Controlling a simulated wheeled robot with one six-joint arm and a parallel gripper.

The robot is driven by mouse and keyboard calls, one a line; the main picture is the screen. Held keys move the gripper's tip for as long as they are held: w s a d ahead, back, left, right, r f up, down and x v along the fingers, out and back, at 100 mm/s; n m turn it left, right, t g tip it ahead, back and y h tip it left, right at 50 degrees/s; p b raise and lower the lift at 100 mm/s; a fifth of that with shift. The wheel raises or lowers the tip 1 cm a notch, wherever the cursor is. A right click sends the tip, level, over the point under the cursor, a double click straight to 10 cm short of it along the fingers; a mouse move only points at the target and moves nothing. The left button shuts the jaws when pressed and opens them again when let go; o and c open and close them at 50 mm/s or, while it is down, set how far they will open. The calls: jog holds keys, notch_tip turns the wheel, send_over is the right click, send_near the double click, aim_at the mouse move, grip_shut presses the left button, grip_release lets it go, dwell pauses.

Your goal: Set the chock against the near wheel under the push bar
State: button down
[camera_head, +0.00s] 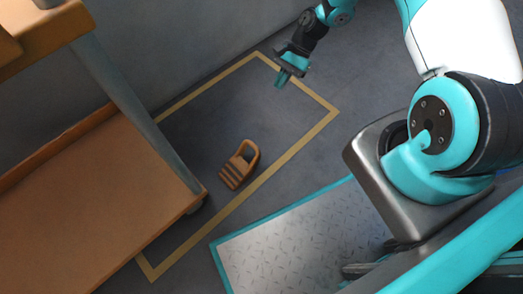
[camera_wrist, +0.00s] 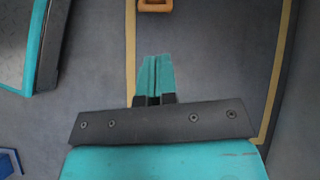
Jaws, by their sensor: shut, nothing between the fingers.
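The chock (camera_head: 238,166), orange-brown with a ribbed face and a loop handle, lies on the floor inside a yellow-taped rectangle. Part of it shows at the top edge of the wrist view (camera_wrist: 155,5). My gripper (camera_head: 281,82) is shut and empty, above the floor near the far corner of the tape and apart from the chock. Its closed teal fingers show in the wrist view (camera_wrist: 155,62). An orange-brown cart (camera_head: 100,200) stands at left. A small grey part, perhaps a wheel (camera_head: 196,206), shows under its near corner. I cannot make out the push bar.
A grey post (camera_head: 130,100) rises from the cart's corner to an upper shelf (camera_head: 50,35). Yellow tape (camera_head: 290,153) borders the bay. A teal-edged metal tread plate (camera_head: 290,245) lies in front. A grey wall stands behind. The floor between my gripper and the chock is clear.

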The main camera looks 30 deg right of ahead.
notch_tip(320, 180, down, 11)
jog(key=s+d+m+b, duration=0.1)
jog(key=s+m+b, duration=0.1)
jog(key=b, duration=0.1)
jog(key=a+r+b+x, duration=0.2)
jog(key=b+x, duration=0.5)
jog(key=x, duration=0.5)
jog(key=shift+s+a+f+y, duration=0.3)
jog(key=shift+s+y, duration=0.05)
jog(key=shift+y, duration=0.05)
jog(key=shift+r, duration=0.1)
